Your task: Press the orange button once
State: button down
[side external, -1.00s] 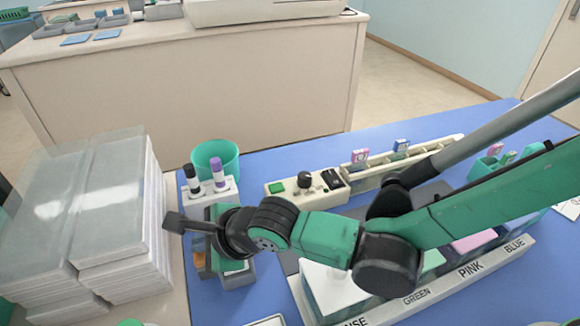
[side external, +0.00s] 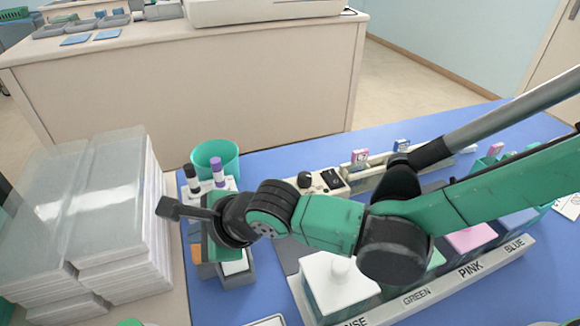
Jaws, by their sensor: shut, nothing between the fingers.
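The dark end of my gripper (side external: 169,208) reaches left from the black wrist, level with the front of the tube rack and beside the slide stacks. It looks shut and empty, though its fingers are small and dark. A small orange patch (side external: 197,254) shows just below it, partly covered by my wrist and a green part; I cannot tell whether it is the orange button. The gap between gripper and patch is unclear from this angle. The beige control strip (side external: 318,178) with a black knob (side external: 305,180) lies behind my arm, its left end hidden.
Tall slide stacks (side external: 122,215) stand close at the left. A rack with capped tubes (side external: 217,172) and a teal cup (side external: 228,155) stand behind the wrist. A labelled tray of staining jars (side external: 415,298) lies below my arm.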

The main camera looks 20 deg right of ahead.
jog(key=shift+r, duration=0.15)
jog(key=shift+r, duration=2.4)
jog(key=w+d+r+n+h, duration=0.2)
jog(key=d+r+n, duration=0.15)
jog(key=d, duration=0.75)
jog(key=s+d+f+n+h, duration=0.1)
jog(key=s+d+n+h, duration=0.1)
jog(key=s+d+n, duration=0.2)
jog(key=s+d+f+n+h, duration=0.1)
jog(key=s+d+n, duration=0.3)
jog(key=d+n, duration=0.7)
jog(key=d+h, duration=0.1)
jog(key=d, duration=0.7)
jog(key=shift+s+d, duration=0.2)
jog(key=shift+d, duration=0.15)
